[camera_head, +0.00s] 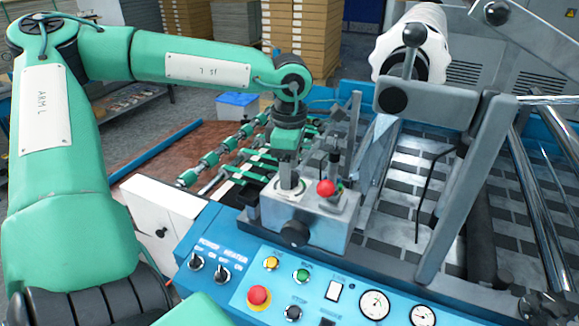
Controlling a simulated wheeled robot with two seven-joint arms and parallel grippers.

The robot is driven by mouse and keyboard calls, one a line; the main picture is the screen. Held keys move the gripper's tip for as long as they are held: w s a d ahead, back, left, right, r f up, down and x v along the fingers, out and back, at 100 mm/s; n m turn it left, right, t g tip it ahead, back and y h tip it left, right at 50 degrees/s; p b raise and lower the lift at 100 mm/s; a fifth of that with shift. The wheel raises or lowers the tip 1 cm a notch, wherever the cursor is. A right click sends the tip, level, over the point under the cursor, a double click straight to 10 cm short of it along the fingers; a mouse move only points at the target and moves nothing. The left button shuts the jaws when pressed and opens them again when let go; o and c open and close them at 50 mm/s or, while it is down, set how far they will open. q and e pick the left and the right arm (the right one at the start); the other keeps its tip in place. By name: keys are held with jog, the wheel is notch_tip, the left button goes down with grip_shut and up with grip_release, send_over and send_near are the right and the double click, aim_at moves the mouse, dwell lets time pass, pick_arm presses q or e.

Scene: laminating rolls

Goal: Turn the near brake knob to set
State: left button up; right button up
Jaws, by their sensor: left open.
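A round black knob (294,233) sits on the front face of a grey metal box (325,222) on the blue machine. Another black knob (393,99) is on the grey bracket by the white roll (412,45), with a black ball-topped lever (415,36) above it. No label shows which of these is the near brake knob, and their settings cannot be read. My left gripper (288,184) points down over the left part of the grey box, above and behind its front knob. It is open; its fingertips are small and partly unclear. My right gripper is not in view.
A red knob (326,188) stands on the grey box, right of my left gripper. The blue control panel (245,300) in front carries switches, a red button (258,297) and gauges (374,304). Metal arms and rollers (545,190) crowd the right side.

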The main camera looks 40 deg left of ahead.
pick_arm(q)
jog(key=shift+f, duration=0.5)
jog(key=c, duration=1)
